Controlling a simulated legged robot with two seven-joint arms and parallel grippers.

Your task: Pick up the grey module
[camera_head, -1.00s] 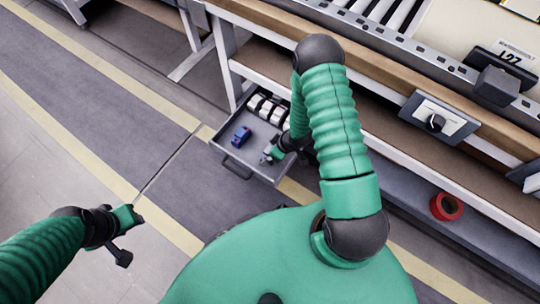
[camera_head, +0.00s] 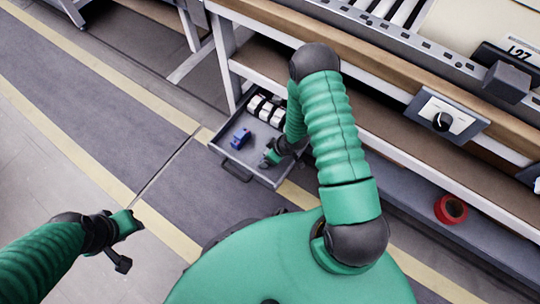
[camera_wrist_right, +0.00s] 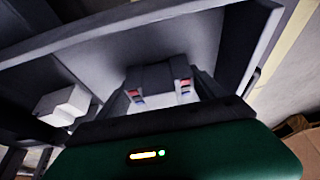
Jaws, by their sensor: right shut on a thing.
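The grey module (camera_wrist_right: 150,76) is a dark grey block between the two fingers of my right gripper (camera_wrist_right: 158,92) in the right wrist view. The right gripper is shut on it. In the head view, my right gripper (camera_head: 268,158) is low inside the open drawer, near its front right corner. The module is hard to make out there, and I cannot tell whether it still touches the drawer floor. My left gripper (camera_head: 132,222) is at the lower left over the floor, away from the drawer; its finger opening is unclear.
The open drawer (camera_head: 231,168) also holds a blue item (camera_head: 240,138) and several white pieces (camera_head: 265,109) at the back. Its walls stand close around my right gripper. The workbench (camera_head: 380,83) edge is above and right. A red tape roll (camera_head: 450,209) lies on the lower shelf.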

